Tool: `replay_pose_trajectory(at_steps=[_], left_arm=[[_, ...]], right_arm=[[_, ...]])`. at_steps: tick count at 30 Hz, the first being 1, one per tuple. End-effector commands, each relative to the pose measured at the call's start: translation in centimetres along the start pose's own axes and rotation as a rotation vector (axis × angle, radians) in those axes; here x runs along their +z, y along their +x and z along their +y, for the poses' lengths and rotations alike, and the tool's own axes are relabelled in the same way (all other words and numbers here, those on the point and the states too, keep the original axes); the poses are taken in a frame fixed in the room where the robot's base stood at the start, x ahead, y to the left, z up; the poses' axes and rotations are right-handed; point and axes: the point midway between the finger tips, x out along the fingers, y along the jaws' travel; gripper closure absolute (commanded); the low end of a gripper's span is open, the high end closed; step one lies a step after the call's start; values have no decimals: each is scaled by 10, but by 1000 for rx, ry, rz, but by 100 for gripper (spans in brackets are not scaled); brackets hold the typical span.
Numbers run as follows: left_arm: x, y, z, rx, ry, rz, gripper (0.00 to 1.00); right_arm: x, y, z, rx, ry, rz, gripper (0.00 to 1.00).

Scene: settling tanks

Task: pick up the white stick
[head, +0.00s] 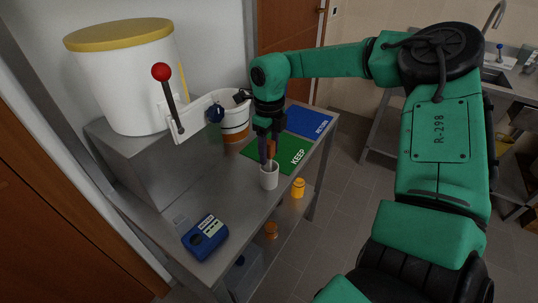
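My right gripper (268,155) points down at the mouth of a small white cup (269,178) on the metal table. Its dark fingers reach to the cup's rim. An orange-brown stick (271,149) shows upright between or just behind the fingers. A thin pale sliver shows near the fingertips at the rim; I cannot tell whether it is the white stick. I cannot tell whether the fingers are closed on anything. The inside of the cup is mostly hidden. My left gripper is out of view.
On the table are a green KEEP mat (281,154), a blue RETURN mat (311,121), a blue meter (205,237) and a white bucket (235,118). A white tank (128,85) with a red-knobbed lever (168,95) stands left. An orange bottle (298,188) shows beyond the table edge.

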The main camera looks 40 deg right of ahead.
Motion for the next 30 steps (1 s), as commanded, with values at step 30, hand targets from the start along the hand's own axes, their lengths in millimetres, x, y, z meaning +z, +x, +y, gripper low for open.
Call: replay_pose_trajectory(at_steps=[30], left_arm=[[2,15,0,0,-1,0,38]], right_arm=[[1,-143,-1,-5,2,-4,100]])
